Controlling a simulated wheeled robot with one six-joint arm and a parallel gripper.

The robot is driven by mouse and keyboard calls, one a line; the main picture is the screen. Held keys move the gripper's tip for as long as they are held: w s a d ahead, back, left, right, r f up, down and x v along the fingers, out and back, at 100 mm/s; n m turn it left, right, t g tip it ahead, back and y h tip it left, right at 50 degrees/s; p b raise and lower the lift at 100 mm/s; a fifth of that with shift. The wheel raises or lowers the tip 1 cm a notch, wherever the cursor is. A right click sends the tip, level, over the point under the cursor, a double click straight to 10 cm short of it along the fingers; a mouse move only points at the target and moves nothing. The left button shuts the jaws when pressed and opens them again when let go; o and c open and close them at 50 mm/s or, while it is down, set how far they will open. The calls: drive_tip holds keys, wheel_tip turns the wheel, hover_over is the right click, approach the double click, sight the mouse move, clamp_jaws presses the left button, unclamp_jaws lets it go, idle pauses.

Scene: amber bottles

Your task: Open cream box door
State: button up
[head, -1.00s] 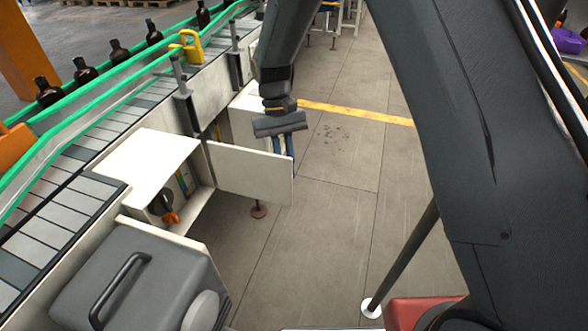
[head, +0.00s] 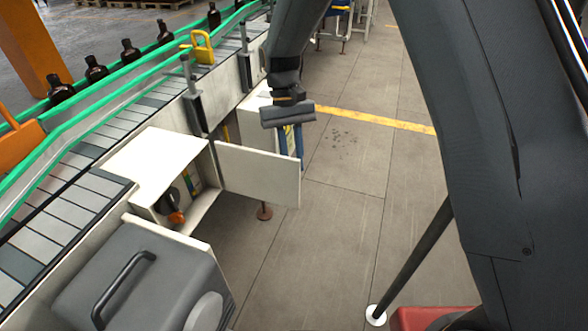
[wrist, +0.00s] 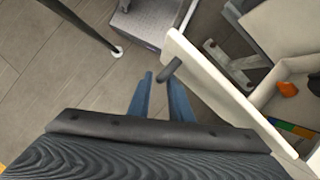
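In the wrist view the door (wrist: 215,88) runs diagonally, with a dark handle (wrist: 170,69) on the side facing my fingers. My gripper (head: 291,148) is at the far side of the door, near its free edge. In the wrist view my gripper's two blue fingers (wrist: 162,98) are apart with floor showing between them. The handle is just beyond the right fingertip; I cannot tell if they touch.
Inside the box are an orange and black item (head: 175,212) and coloured items. A grey case (head: 150,285) stands in front of the box. The conveyor (head: 75,185) with amber bottles (head: 97,70) runs along the left. Open floor (head: 335,225) lies right of the door.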

drive_tip(key=shift+b+v, duration=0.65)
drive_tip(key=shift+v, duration=2)
drive_tip(key=s+d+m+t, duration=0.1)
drive_tip(key=s+d+t, duration=0.1)
drive_tip(key=s+d, duration=0.5)
drive_tip(key=s+d+m+t+y, duration=0.1)
drive_tip(key=s+d, duration=0.7)
drive_tip(key=d, duration=0.8)
drive_tip(key=m+t, duration=0.1)
drive_tip(key=t, duration=0.1)
drive_tip(key=shift+s+f+m+t, duration=0.2)
drive_tip(key=shift+s+m+t, duration=0.1)
drive_tip(key=shift+s, duration=0.05)
